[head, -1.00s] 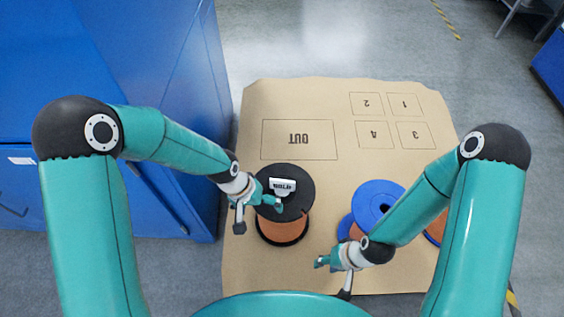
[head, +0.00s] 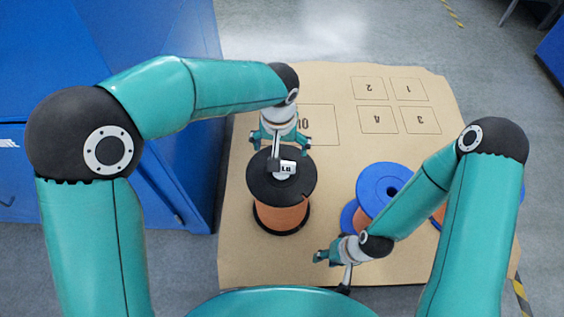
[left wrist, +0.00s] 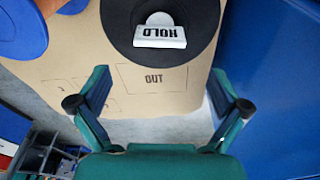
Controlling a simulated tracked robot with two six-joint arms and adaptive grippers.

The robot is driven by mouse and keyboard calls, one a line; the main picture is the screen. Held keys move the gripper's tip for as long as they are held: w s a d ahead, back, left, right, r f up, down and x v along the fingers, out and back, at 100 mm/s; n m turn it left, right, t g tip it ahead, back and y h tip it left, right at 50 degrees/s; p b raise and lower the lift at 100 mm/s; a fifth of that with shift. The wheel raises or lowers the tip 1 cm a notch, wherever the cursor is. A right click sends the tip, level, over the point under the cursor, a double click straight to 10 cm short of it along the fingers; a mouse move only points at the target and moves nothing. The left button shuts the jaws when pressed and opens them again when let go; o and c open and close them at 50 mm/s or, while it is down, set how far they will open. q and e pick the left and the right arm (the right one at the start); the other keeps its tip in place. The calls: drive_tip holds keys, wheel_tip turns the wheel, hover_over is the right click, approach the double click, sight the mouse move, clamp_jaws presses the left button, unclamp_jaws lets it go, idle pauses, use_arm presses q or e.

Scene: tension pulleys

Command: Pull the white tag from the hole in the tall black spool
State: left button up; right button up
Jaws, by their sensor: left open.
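The tall black spool (head: 262,183), wound with orange-brown cable, stands upright on the tan mat. The white tag (head: 287,167) sits at the middle of its top, partly hidden by my left gripper in the head view. In the left wrist view the tag (left wrist: 160,37), lettered HOLD, stands out from the black spool top (left wrist: 120,28). My left gripper (head: 280,145) is open and empty at the far side of the spool top. Its fingers (left wrist: 160,75) are spread wide, with the tag beyond and between them. My right gripper (head: 331,268) is open and empty near the mat's front edge.
A blue spool (head: 378,184) stands right of the black spool, and another is partly hidden behind my right arm. The tan mat (head: 335,90) has an OUT box and numbered boxes. Blue cabinets (head: 120,40) stand at the left. The mat's far part is clear.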

use_arm(q)
drive_tip(key=f, duration=0.3)
drive_tip(key=w+f, duration=0.1)
drive_tip(key=f, duration=0.5)
drive_tip(key=shift+w+f, duration=0.15)
drive_tip(key=c, duration=1.1)
drive_tip(key=shift+d, duration=0.1)
drive_tip(key=shift+r+p, duration=0.5)
drive_tip(key=shift+r, duration=1.15)
drive_tip(key=shift+r+p, duration=1.05)
drive_tip(key=shift+r, duration=0.9)
